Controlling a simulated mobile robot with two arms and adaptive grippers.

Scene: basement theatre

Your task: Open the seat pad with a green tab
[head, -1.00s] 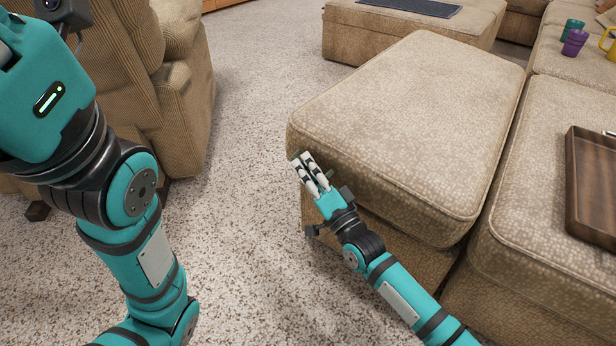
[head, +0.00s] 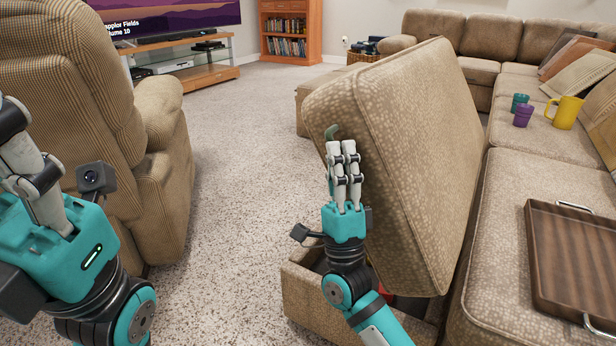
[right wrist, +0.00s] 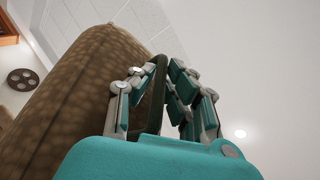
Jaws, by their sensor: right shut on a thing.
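The tan patterned seat pad (head: 420,150) is tilted steeply up from its box base (head: 305,290), leaning back to the right. Its green tab (head: 332,131) sticks out at the raised edge. My right gripper (head: 343,150) is shut on the tab at that edge. In the right wrist view, the dark green tab (right wrist: 156,92) lies between the fingers, with the pad (right wrist: 75,95) to the left. My left gripper (head: 28,165) is partly in view at the left edge, away from the pad; its jaw opening is unclear.
The box interior is mostly hidden by my right arm; something red (head: 389,298) shows inside. A wooden tray (head: 575,260) lies on the sofa at right, with purple (head: 523,116), teal and yellow (head: 564,113) cups beyond. A recliner (head: 85,120) stands left; carpet between is clear.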

